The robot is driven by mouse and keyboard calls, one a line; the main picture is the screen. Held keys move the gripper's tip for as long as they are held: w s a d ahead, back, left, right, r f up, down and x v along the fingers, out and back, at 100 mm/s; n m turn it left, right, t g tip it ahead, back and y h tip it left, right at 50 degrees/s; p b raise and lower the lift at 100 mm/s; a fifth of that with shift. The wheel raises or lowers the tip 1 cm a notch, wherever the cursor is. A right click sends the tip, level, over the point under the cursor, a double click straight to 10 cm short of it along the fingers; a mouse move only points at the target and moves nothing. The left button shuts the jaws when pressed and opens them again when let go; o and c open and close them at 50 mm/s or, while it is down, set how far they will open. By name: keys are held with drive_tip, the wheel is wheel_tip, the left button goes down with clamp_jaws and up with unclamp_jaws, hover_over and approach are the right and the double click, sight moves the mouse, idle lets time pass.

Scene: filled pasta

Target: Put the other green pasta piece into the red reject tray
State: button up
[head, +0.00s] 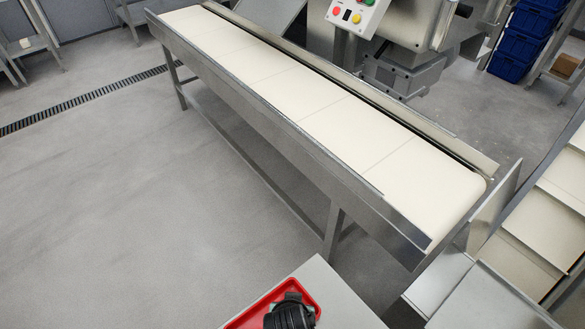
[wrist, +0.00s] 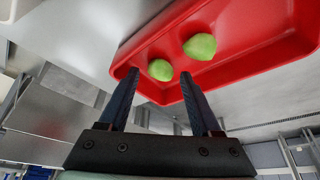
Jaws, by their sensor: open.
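The red reject tray (head: 247,317) sits at the bottom edge of the head view, partly hidden by my gripper (head: 290,314) and cut off by the frame. The tray also fills the upper right of the wrist view (wrist: 262,42). Two green pasta pieces lie inside it, apart from each other: one on the left (wrist: 160,70) and one on the right (wrist: 200,46). My gripper (wrist: 159,72) is open over the tray, its fingers apart with nothing held. The left piece appears between the fingertips, just beyond them; contact cannot be told.
The tray stands on a grey table (head: 335,297). A long cream conveyor belt (head: 340,118) with metal side rails runs beyond it, with no pasta visible on it. Metal chutes (head: 490,300) stand at the right. A control box (head: 357,14) is at the back.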

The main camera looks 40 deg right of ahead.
drive_tip(key=p+v, duration=0.3)
drive_tip(key=v, duration=0.8)
drive_tip(key=w+r+n+t+h, duration=0.15)
drive_tip(key=w+r+t, duration=0.55)
drive_tip(key=w+r, duration=0.9)
drive_tip(key=w+a+r+n+t, duration=0.1)
drive_tip(key=w+a+r+t, duration=0.15)
drive_tip(key=r, duration=0.55)
drive_tip(key=w+a+r+n+t, duration=0.1)
drive_tip(key=r+n+t, duration=0.15)
drive_tip(key=r, duration=0.65)
drive_tip(key=s+a+r+n+t+y, duration=0.1)
drive_tip(key=s+a+r+t, duration=0.2)
drive_tip(key=r, duration=0.8)
drive_tip(key=s+a+r+n+t+y, duration=0.1)
drive_tip(key=r+t, duration=0.4)
drive_tip(key=r, duration=0.6)
drive_tip(key=s+a+r+n+t+y, duration=0.1)
drive_tip(key=s+a+r+t, duration=0.3)
drive_tip(key=r, duration=0.7)
drive_tip(key=shift+s+a+n+y, duration=0.3)
drive_tip(key=shift+s+a+y, duration=0.45)
drive_tip(key=shift+s, duration=0.35)
